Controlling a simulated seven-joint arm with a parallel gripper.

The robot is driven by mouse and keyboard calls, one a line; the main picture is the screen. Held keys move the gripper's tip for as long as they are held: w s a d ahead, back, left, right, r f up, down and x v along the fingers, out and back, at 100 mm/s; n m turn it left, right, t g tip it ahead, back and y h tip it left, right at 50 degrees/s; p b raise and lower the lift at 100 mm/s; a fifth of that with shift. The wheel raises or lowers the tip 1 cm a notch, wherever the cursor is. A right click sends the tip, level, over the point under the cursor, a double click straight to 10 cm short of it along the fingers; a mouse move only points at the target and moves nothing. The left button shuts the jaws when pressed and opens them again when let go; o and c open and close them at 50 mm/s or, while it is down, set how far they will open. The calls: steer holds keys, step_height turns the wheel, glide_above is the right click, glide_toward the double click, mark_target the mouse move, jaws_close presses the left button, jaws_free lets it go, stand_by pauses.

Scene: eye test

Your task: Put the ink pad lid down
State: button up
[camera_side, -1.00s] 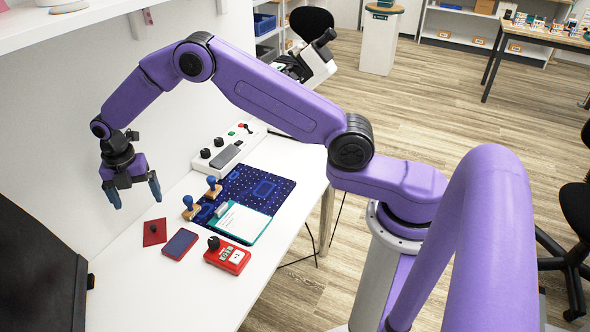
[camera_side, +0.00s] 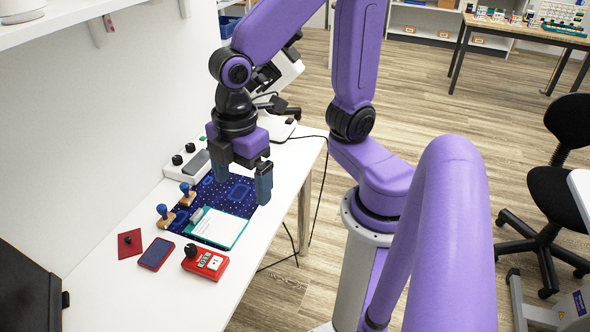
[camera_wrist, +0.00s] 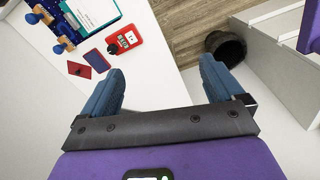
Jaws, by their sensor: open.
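The ink pad lid, a flat red square with a dark knob (camera_side: 130,243), lies on the white desk, knob up. It also shows in the wrist view (camera_wrist: 79,70). Right beside it, apart, lies the ink pad (camera_side: 156,254), dark blue with a red rim, uncovered; the wrist view shows it too (camera_wrist: 95,58). My gripper (camera_side: 243,181) is open and empty, raised well above the desk and off to the right of the lid in the side view. In the wrist view its fingers (camera_wrist: 162,78) are spread, with nothing between them.
A red device with a black knob (camera_side: 208,264) sits right of the pad. Behind are a teal clipboard (camera_side: 222,229), two blue-knobbed stamps (camera_side: 165,215) on a blue patterned mat (camera_side: 215,192), and a control box (camera_side: 178,166). The desk's front (camera_side: 150,305) is clear.

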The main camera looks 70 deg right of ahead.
steer(key=s+d+m, duration=0.2)
steer(key=s+d, duration=0.3)
steer(key=s, duration=0.3)
steer(key=shift+d+f+m, duration=0.3)
steer(key=shift+d, duration=0.1)
